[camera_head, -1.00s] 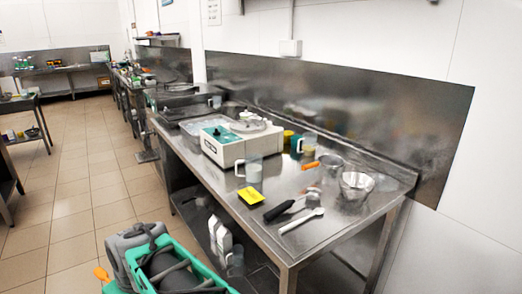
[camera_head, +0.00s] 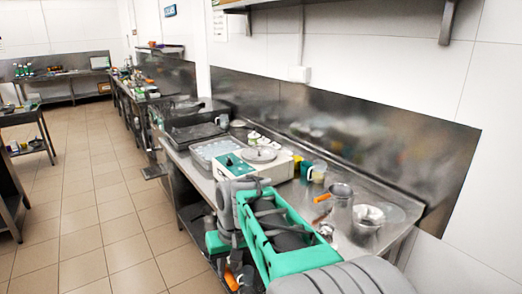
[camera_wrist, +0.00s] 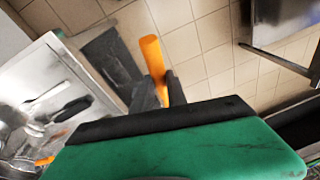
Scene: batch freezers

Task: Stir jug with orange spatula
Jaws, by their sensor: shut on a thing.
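My gripper (camera_wrist: 160,92) is shut on the orange spatula (camera_wrist: 152,56), whose orange handle stands out between the dark fingers in the wrist view. The rest of the spatula is hidden. In the head view a bit of its orange (camera_head: 231,281) shows low beside my green arm, in front of the table's edge. A clear jug (camera_head: 317,174) with pale contents stands on the steel table to the right of the white machine. My arm covers the table front, where another clear jug stood earlier. The spatula is apart from the visible jug.
The steel table (camera_wrist: 75,75) shows at the left in the wrist view, with a dark-handled tool and a white spoon. On it in the head view are a white machine (camera_head: 284,165), an orange-handled sieve (camera_head: 340,190) and a bowl (camera_head: 367,217). Tiled floor is free on the left.

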